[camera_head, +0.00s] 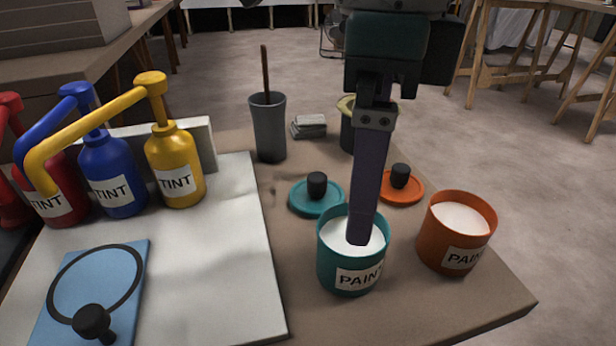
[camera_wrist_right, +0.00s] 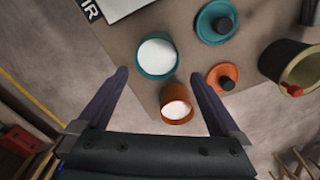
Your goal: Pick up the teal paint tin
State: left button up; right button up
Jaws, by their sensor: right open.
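The teal paint tin (camera_head: 333,262) stands upright and open near the table's front edge, full of white paint, with a PAINT label. It also shows in the right wrist view (camera_wrist_right: 157,74), near the line between the fingertips. My right gripper (camera_head: 358,240) comes down from the top with its fingers pointing down. One finger covers part of the tin in the head view. In the right wrist view the gripper (camera_wrist_right: 159,74) is open and empty, its fingers wide apart. I cannot tell how far the fingertips are from the tin. My left gripper is not in view.
An orange paint tin (camera_head: 450,250) stands to the right of the teal one. Teal (camera_head: 308,205) and orange (camera_head: 412,190) lids lie behind. A grey cup (camera_head: 269,135) with a stick, tint bottles (camera_head: 112,180) and a white board (camera_head: 215,260) are left.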

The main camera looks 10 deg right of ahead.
aim_at(350, 250)
notch_tip(350, 250, down, 3)
jog(key=shift+s+a+r+b, duration=0.1)
jog(key=shift+a+r+b, duration=0.1)
jog(key=shift+b, duration=0.1)
jog(key=f, duration=0.1)
jog(key=f+b, duration=0.1)
jog(key=f, duration=0.1)
jog(key=f+b, duration=0.1)
jog(key=f, duration=0.1)
jog(key=shift+a, duration=0.3)
jog(key=shift+d, duration=0.1)
jog(key=shift+c, duration=1.2)
jog(key=c, duration=1.2)
